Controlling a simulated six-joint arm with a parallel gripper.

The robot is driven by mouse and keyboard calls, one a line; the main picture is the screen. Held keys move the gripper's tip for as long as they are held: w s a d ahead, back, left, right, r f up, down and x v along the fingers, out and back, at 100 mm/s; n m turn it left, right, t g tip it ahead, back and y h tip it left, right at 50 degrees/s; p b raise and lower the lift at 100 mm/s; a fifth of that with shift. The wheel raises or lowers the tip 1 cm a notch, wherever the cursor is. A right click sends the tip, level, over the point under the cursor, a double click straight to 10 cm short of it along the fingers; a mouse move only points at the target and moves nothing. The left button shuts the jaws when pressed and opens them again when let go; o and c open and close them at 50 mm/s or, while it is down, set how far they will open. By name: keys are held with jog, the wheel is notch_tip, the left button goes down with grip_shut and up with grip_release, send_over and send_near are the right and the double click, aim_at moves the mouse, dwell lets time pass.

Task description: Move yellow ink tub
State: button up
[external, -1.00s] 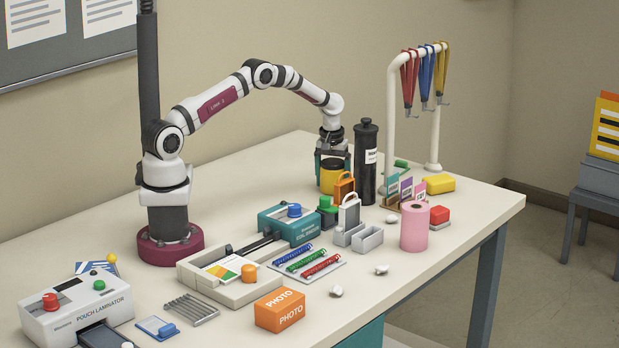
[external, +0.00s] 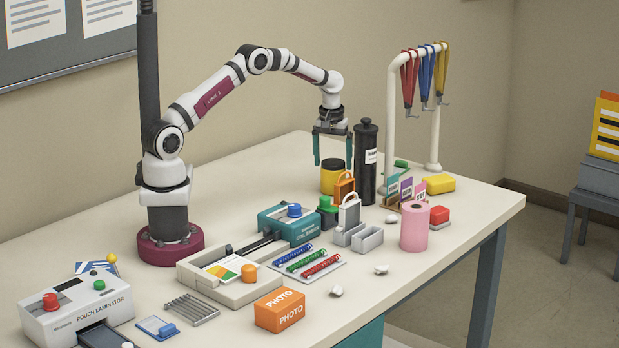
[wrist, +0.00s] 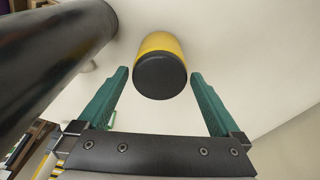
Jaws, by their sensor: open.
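The yellow ink tub (external: 330,180) with a black lid stands upright on the table beside a tall black cylinder, partly behind an orange tag-like item. My gripper (external: 333,163) is open above the tub, with its green fingers spread and their tips around lid height in the external view. In the wrist view, the ink tub (wrist: 160,68) shows lid-first between and beyond the two fingertips (wrist: 158,75). The fingers hold nothing, and gaps show on both sides of the tub.
The tall black cylinder (external: 366,160) stands close to the right of the tub. The orange tag-like item (external: 344,187) and a green block (external: 327,207) are in front. A white rack (external: 391,110) with hanging straps stands further right. The table behind and left of the tub is clear.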

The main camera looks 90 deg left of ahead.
notch_tip(320, 180, up, 9)
jog(key=d, duration=0.1)
jog(key=shift+s, duration=0.2)
jog(key=shift+d+r, duration=0.15)
